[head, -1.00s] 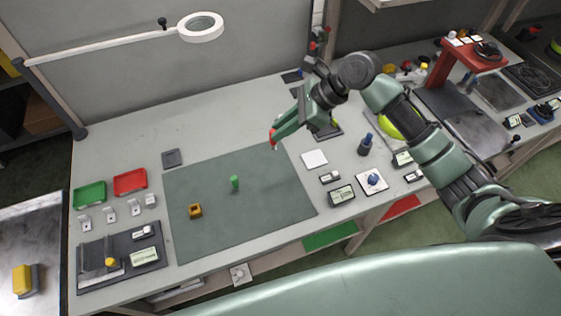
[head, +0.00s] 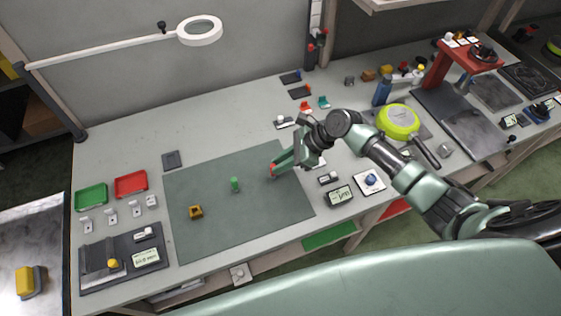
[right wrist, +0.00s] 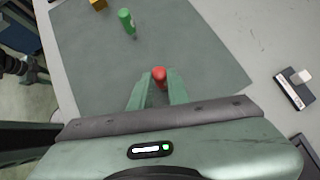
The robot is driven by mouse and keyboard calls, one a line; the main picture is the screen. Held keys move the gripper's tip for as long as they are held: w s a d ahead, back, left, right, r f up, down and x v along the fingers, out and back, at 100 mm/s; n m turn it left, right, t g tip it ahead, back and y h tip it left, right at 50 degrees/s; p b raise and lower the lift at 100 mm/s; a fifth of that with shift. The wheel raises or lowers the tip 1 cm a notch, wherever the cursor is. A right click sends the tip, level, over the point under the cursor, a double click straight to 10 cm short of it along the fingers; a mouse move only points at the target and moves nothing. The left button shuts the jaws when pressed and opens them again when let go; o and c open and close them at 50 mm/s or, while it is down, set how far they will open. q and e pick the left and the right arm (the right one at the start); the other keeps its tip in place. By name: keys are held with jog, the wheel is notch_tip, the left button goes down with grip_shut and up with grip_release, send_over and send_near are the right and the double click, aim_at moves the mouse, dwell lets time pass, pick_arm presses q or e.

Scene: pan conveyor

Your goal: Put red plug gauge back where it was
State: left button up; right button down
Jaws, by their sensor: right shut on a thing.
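The red plug gauge (right wrist: 159,76) is between the fingertips of my right gripper (right wrist: 158,84) in the right wrist view. In the head view my right gripper (head: 274,168) is shut on it over the right part of the dark green mat (head: 240,215); only a little red (head: 271,168) shows at the fingertips. I cannot tell whether the gauge touches the mat. My left gripper is not in view.
A yellow-brown block with a hole (head: 195,211) is on the mat. Red (head: 131,184) and green (head: 91,197) trays stand at the left. A green pan (head: 399,121) and displays (head: 339,194) are at the right. A magnifier lamp (head: 200,30) hangs at the back. The mat's middle is mostly clear.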

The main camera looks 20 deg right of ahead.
jog(key=c, duration=1.3)
grip_release()
jog(key=shift+f, duration=0.1)
jog(key=shift+c, duration=0.2)
jog(key=b+v, duration=0.1)
jog(key=v, duration=1.1)
